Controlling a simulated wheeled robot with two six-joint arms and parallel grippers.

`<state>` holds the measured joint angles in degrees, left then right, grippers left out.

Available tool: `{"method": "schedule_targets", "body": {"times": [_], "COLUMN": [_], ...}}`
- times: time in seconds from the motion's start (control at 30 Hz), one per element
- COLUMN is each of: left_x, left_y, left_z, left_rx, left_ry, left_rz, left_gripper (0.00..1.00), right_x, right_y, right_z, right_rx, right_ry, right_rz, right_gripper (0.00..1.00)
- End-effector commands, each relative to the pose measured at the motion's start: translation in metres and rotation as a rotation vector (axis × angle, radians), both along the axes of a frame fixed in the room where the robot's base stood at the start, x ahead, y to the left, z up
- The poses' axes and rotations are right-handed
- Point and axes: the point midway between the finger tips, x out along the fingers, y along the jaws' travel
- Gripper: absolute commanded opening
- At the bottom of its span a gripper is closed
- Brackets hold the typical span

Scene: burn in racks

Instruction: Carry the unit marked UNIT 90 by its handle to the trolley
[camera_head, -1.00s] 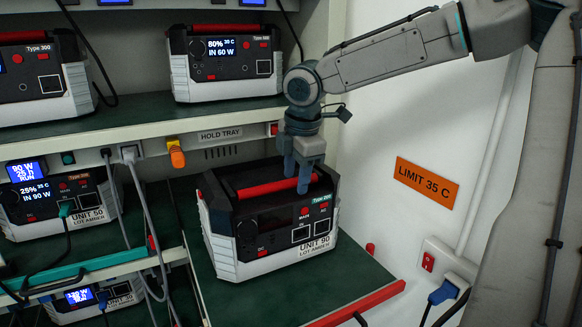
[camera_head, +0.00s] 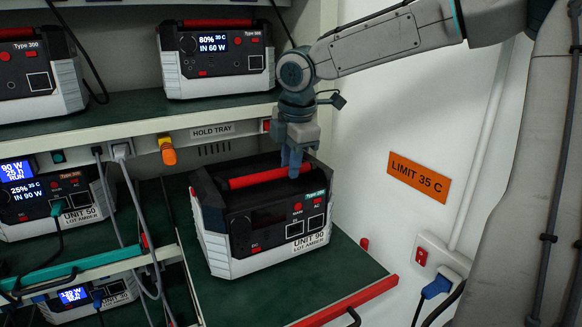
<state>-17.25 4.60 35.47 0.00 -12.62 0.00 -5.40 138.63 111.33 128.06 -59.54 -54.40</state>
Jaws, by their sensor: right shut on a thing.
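The unit marked UNIT 90 (camera_head: 262,219) is a black and white box with a dark screen and a red top handle (camera_head: 262,177). It is upright over the green pull-out tray (camera_head: 225,300) below the HOLD TRAY label (camera_head: 212,130). I cannot tell whether its base touches the tray. My right gripper (camera_head: 294,170) comes down from above and is shut on the handle, near its right end. The handle part between the fingers is hidden. My left gripper and the trolley are not in view.
UNIT 50 (camera_head: 60,205) stands left with cables (camera_head: 130,190) hanging beside it. Two more units stand on the shelf above (camera_head: 130,122). The tray has a red front edge (camera_head: 345,303). A white wall with a LIMIT 35 C sign (camera_head: 418,177) and a socket (camera_head: 437,262) is close on the right.

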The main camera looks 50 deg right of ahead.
Motion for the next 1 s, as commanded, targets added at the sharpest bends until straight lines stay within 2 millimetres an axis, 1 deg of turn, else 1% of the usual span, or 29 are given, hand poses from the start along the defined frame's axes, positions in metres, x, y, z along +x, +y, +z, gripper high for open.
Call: {"method": "schedule_targets", "body": {"times": [0.13, 0.17, 0.2, 0.43, 0.63, 1.0], "left_x": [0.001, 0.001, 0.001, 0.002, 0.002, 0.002], "left_y": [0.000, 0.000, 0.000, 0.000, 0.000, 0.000], "left_z": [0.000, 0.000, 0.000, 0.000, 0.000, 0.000], "left_rx": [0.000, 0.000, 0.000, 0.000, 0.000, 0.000], "left_ry": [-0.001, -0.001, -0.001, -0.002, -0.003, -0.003], "left_rz": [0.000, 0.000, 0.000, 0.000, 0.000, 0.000], "left_gripper": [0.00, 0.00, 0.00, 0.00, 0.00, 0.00], "right_x": [0.000, 0.000, 0.000, 0.001, 0.005, 0.013], "right_y": [0.000, 0.000, 0.000, 0.000, -0.002, -0.004], "right_z": [0.001, 0.001, 0.000, 0.002, 0.011, 0.023], "right_rx": [0.001, 0.001, 0.001, 0.001, 0.000, 0.000], "right_ry": [-0.001, -0.001, -0.001, 0.000, -0.002, -0.001], "right_rz": [-0.001, -0.001, -0.001, -0.001, -0.002, -0.002], "right_gripper": [0.06, 0.18, 0.16, 0.16, 0.16, 0.16]}}
